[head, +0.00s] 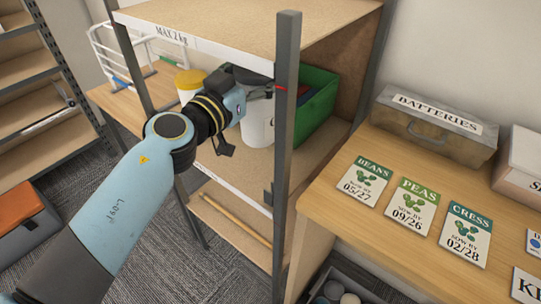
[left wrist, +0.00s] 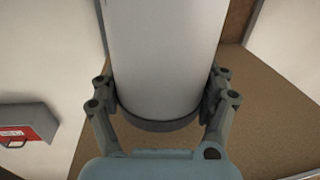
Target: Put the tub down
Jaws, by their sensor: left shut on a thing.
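A white tub (head: 257,126) is in the grip of my left gripper (head: 258,88) in the head view, within the open shelf unit and behind its front post. In the left wrist view the tub (left wrist: 168,50) is a white cylinder with a dark grey band at its near end. The fingers of my left gripper (left wrist: 160,100) close on it from both sides. The wooden shelf board (head: 235,165) is below the tub; I cannot tell whether they touch. My right gripper is not in view.
A yellow-lidded white tub (head: 188,86) stands left of my gripper. A green bin (head: 318,108) is behind right, and a grey post (head: 286,150) stands in front. A shelf (head: 215,35) is overhead. A table with seed packets (head: 411,207) and a batteries box (head: 436,125) is at right.

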